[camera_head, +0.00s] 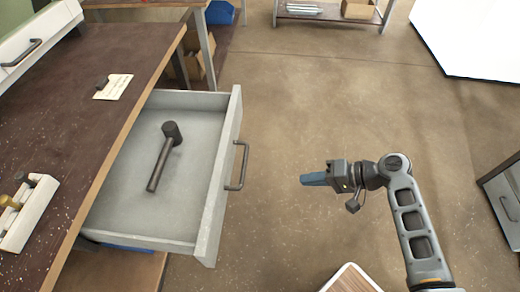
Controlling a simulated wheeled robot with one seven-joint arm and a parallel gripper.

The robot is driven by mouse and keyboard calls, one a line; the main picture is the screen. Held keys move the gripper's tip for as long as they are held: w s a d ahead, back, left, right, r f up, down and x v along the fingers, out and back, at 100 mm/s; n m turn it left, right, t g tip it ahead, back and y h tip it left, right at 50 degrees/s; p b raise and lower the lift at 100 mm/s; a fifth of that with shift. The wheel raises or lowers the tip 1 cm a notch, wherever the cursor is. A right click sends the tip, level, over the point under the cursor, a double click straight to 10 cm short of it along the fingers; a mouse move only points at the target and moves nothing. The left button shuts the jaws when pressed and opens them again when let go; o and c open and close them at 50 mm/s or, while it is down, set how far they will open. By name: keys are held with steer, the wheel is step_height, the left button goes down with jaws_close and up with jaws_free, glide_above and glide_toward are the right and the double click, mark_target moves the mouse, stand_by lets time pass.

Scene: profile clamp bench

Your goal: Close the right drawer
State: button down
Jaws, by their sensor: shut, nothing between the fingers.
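One grey drawer (205,190) is pulled out from under the brown workbench top at the left. A dark mallet (166,155) lies inside it. The drawer front faces right and carries a dark bar handle (238,166). My gripper (305,180) is shut and empty, with blue fingers pointing left toward the drawer. It is apart from the handle, to the right of it, over open floor. Whether this drawer is the right one of several cannot be told from this view.
A shelf (330,14) stands at the back. A grey cabinet (505,200) is at the right edge. The floor between is clear.

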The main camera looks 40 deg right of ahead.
mark_target(166, 143)
steer(key=w+d+r+n+t+y, duration=0.1)
steer(key=w+d+r+y, duration=0.35)
steer(key=r, duration=0.25)
steer(key=p+x, duration=0.2)
steer(key=x, duration=1.2)
steer(key=shift+w+a, duration=0.2)
steer(key=shift+a, duration=0.05)
steer(key=shift+h, duration=0.25)
steer(key=r+b+x, duration=0.2)
steer(key=b+x, duration=0.1)
steer(key=x, duration=0.5)
steer(key=w+r+b+x, duration=0.1)
steer(key=r+b+x, duration=0.1)
steer(key=x, duration=0.7)
steer(key=r+b+x, duration=0.2)
steer(key=b+x, duration=0.2)
steer(key=x, duration=0.5)
steer(key=shift+w+a+b, duration=0.3)
steer(key=shift+w, duration=0.2)
steer(key=shift+w+a+r+t, duration=0.15)
steer(key=shift+a+r+t, duration=0.05)
steer(key=shift+r+t, duration=0.1)
